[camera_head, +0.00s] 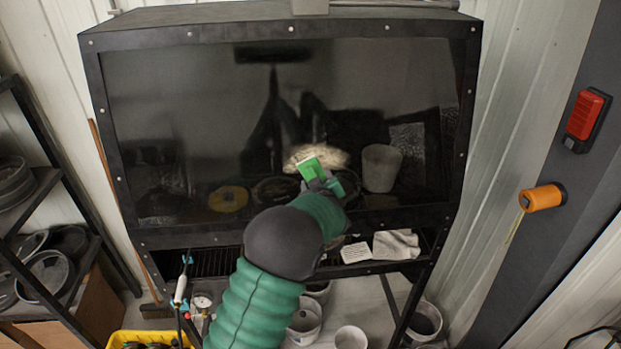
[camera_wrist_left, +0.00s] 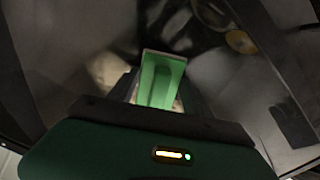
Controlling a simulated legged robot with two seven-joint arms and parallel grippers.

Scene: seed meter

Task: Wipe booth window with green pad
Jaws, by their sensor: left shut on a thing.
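The booth window (camera_head: 200,110) is a dark, glossy pane in a riveted black frame. A pale, dusty-looking patch (camera_head: 318,157) shows on it, just above the pad. My left gripper (camera_head: 322,180) is shut on the green pad (camera_head: 310,168) in front of the lower middle of the window. In the left wrist view the green pad (camera_wrist_left: 160,82) sits between the fingers, with the glass beyond it. I cannot tell whether the pad touches the glass. The window reflects my arm and the pad. My right gripper is not in view.
A ledge below the window holds a white block (camera_head: 356,252) and a folded pale cloth (camera_head: 396,244). Buckets (camera_head: 305,322) stand underneath. A yellow crate (camera_head: 150,339) is at the lower left. A shelf stands left, and a dark post (camera_head: 545,190) with red and orange fixtures right.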

